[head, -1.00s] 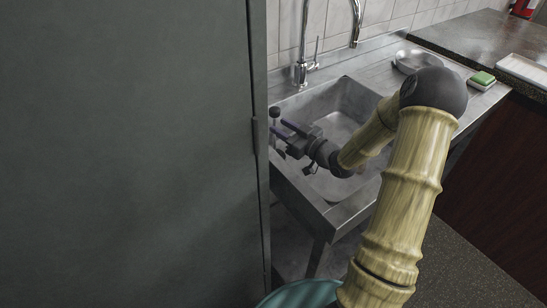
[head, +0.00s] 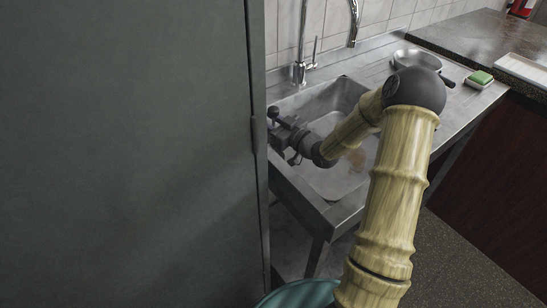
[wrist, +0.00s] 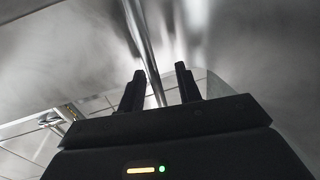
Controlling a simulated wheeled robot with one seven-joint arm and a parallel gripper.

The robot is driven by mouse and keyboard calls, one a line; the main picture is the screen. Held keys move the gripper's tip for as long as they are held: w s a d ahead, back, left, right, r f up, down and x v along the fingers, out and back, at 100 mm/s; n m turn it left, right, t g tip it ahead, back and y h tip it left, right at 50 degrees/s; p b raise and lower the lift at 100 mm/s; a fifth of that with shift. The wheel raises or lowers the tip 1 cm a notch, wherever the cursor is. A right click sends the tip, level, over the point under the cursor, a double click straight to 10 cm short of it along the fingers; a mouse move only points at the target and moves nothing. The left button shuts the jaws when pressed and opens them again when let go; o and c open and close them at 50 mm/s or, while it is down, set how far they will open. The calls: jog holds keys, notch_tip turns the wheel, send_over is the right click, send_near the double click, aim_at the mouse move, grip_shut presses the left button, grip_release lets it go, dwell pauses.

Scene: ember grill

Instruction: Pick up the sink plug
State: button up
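A shiny metal bar or edge shows behind the gap.
A tall grey cabinet (head: 130,150) fills the left. The steel sink (head: 322,100) has a chrome tap (head: 300,70) behind it. A metal pan (head: 415,60) and a green sponge (head: 481,77) are to the right. A teal rim (head: 300,295) shows at the bottom.

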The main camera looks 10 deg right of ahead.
grip_shut()
notch_tip(320, 180, up, 10)
jog(key=p, duration=0.1)
dwell(0.6)
dwell(0.4)
